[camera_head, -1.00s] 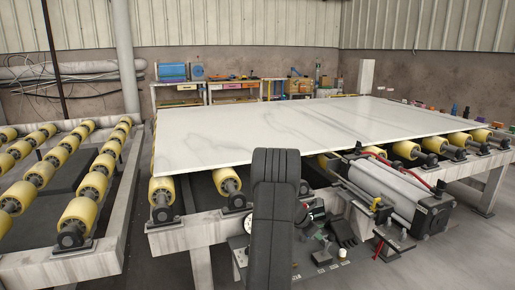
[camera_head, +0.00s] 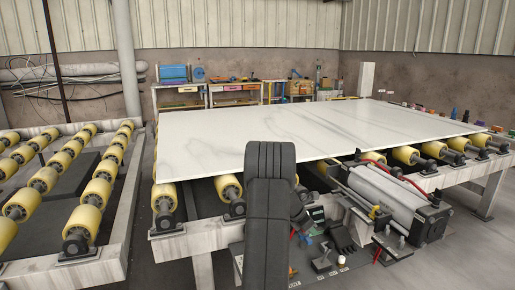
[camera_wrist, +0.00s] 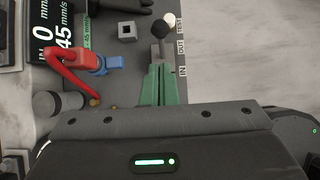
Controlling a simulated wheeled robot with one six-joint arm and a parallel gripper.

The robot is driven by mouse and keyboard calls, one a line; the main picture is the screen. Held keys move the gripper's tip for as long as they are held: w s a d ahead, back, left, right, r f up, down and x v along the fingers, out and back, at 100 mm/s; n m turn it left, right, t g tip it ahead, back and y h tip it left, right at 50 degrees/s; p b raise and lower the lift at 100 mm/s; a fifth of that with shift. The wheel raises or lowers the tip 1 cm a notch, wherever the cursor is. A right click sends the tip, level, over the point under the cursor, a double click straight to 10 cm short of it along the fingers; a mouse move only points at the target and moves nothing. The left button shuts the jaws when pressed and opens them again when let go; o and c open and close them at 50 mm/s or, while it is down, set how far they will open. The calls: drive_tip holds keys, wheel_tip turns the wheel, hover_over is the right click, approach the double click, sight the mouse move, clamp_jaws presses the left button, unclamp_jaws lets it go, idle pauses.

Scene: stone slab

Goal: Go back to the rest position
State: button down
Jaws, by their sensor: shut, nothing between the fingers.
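My arm (camera_head: 268,200) stands upright, black and ribbed, in front of the stone slab's near edge in the head view. In the wrist view my gripper (camera_wrist: 160,67) shows as two green fingers pressed together, with nothing between them. The white marbled slab (camera_head: 310,135) lies flat on yellow rollers behind the arm. In the head view the fingers are hidden or too small to tell.
The panel also holds a red and blue part (camera_wrist: 88,64) and a white knob (camera_wrist: 168,19). A grey cylinder unit (camera_head: 390,195) sits at the right. A second roller frame (camera_head: 75,268) stands at the left. A cluttered workbench (camera_head: 235,93) is at the back wall.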

wheel_tip(320, 180, down, 11)
drive_tip(key=a+t+h+b, duration=0.1)
drive_tip(key=h+b, duration=0.4)
drive_tip(key=b, duration=1.9)
drive_tip(key=shift+s+a+r+t+b, duration=0.2)
drive_tip(key=shift+t+b, duration=0.1)
drive_tip(key=shift+t, duration=0.2)
drive_tip(key=shift+a, duration=0.1)
drive_tip(key=shift+s+a, duration=0.15)
drive_tip(key=shift+a, duration=0.05)
